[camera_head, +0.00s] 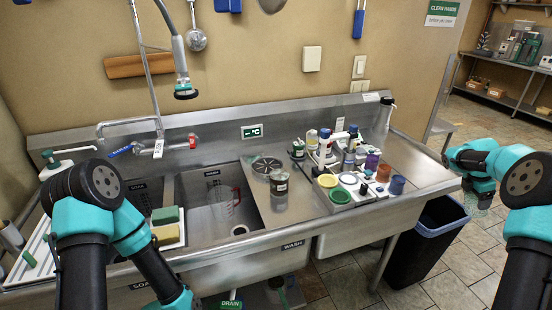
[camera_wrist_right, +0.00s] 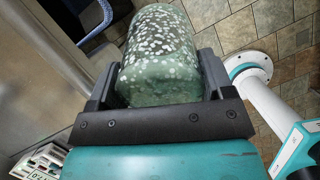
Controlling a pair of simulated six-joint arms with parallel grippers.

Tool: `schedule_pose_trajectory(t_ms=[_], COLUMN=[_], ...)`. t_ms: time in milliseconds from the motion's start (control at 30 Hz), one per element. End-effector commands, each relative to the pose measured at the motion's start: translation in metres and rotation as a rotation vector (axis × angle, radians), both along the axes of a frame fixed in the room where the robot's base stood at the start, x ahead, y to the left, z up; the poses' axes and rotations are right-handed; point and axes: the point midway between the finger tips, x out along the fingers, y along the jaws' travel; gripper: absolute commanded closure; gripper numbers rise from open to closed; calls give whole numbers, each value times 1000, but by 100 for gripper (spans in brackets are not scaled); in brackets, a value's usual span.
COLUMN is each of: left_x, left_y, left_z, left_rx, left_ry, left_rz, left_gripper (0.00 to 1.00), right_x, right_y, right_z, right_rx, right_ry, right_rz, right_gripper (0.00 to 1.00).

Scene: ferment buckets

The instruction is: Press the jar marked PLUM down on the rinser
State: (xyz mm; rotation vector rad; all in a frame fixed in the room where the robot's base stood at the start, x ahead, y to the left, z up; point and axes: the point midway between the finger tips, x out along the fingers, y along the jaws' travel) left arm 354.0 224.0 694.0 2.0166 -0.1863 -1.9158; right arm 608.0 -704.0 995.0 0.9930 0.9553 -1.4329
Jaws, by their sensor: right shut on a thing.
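My right gripper (camera_head: 481,192) is off the right end of the steel counter, over the floor. It is shut on a jar (camera_wrist_right: 162,55) with dark green, white-speckled contents, which fills the space between its fingers in the right wrist view. No label shows on the held jar. The rinser (camera_head: 266,165), a dark round spoked disc, lies on the counter right of the sink basin, with nothing on it. A dark-lidded jar (camera_head: 279,185) stands just in front of it, and another jar (camera_head: 298,150) stands to its right. Their labels are too small to read. My left gripper is not in view.
A tray (camera_head: 341,205) and rack crowded with bottles and coloured cups stand on the right counter. The basin (camera_head: 196,190) holds a red-marked jug (camera_head: 233,200). A hose sprayer (camera_head: 185,92) hangs above. A blue-rimmed bin (camera_head: 428,245) stands below the counter's right end.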

Motion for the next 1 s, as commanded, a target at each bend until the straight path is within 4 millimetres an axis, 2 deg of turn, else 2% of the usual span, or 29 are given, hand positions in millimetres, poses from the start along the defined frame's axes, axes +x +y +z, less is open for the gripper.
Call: schedule_pose_trajectory(t_ms=[1000], left_x=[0], left_y=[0], left_z=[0], left_rx=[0], left_ry=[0], left_rz=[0], left_gripper=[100], right_x=[0], right_y=[0], right_z=[64], right_rx=[-1], right_ry=[-3], right_rz=[0], right_gripper=[82])
